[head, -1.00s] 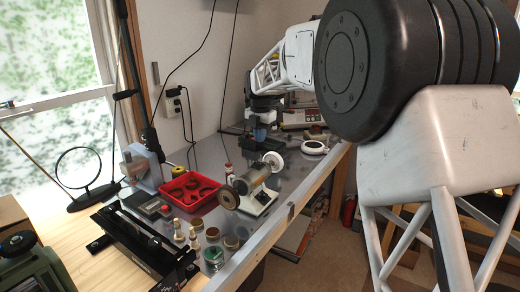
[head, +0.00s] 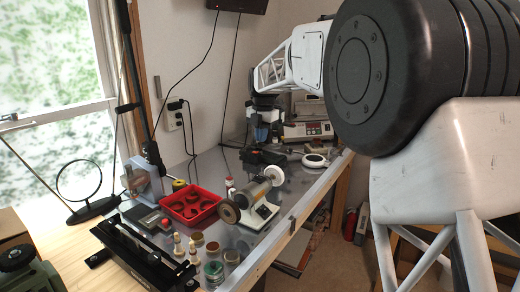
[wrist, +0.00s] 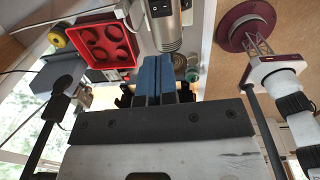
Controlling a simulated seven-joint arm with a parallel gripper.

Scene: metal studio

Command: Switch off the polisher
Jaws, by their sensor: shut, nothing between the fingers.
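The polisher (head: 252,200) stands on the grey bench top in the head view, with a silver motor on a pale base. It has a brown wheel at its near left end and a white wheel at its far right end. Its silver motor housing (wrist: 172,28) also shows at the top of the wrist view. I cannot make out the switch's state. My gripper (head: 261,135) is behind the polisher in the head view, raised and apart from it. Its blue fingers (wrist: 166,80) are together and empty in the wrist view.
A red tray (head: 207,195) with round cutouts lies left of the polisher. Several small jars and a green-lidded tin (head: 214,272) stand in front. A black device (head: 145,245) sits front left. A white ring (head: 314,160) and a dark object (head: 262,157) lie farther back.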

